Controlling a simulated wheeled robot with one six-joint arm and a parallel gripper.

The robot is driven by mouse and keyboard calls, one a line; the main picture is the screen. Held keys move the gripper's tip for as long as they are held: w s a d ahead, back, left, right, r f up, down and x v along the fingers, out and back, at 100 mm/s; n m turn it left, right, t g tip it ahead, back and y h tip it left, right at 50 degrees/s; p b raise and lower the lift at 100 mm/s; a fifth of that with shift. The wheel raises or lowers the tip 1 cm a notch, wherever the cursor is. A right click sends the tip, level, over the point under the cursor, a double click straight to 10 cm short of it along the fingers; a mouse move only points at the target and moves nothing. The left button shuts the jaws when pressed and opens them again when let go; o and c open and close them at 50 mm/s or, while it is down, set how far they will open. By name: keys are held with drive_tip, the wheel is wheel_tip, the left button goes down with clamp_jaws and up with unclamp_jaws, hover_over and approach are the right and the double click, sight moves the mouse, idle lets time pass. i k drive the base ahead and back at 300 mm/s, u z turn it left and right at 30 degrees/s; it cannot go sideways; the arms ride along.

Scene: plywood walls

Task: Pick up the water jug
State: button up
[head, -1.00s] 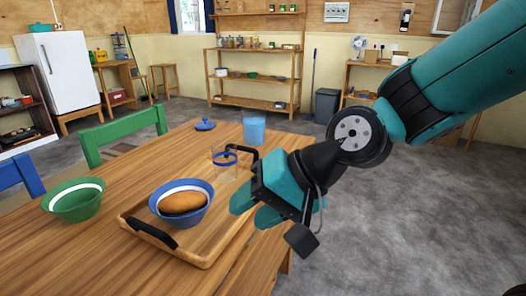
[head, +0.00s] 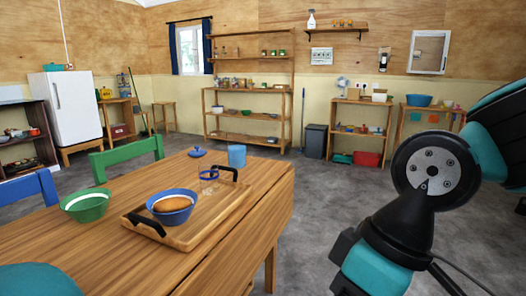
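A clear vessel with a blue band (head: 209,180) stands at the far end of the wooden tray, close to its black handle. It may be the water jug, but I cannot tell for sure. A blue cup (head: 236,155) stands on the table behind it, and a blue lid with a knob (head: 197,153) lies to the left. My gripper (head: 372,272) is at the lower right, beyond the table's right edge and well apart from these things. Its fingertips are not clearly visible, so its opening is hidden. I see nothing held in it.
The tray (head: 222,212) also carries a blue bowl (head: 174,213) with a brown loaf-like item. A green bowl (head: 86,208) stands left of it. Green (head: 128,155) and blue (head: 28,187) chairs line the table's far-left side. The grey floor right of the table is clear.

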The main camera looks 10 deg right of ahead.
sight(236, 140)
drive_tip(key=z, duration=0.6)
drive_tip(key=i, duration=0.95)
drive_tip(key=z, duration=0.35)
drive_tip(key=i, duration=0.9)
drive_tip(key=u, duration=0.85)
drive_tip(key=i, duration=0.9)
drive_tip(key=u, duration=0.75)
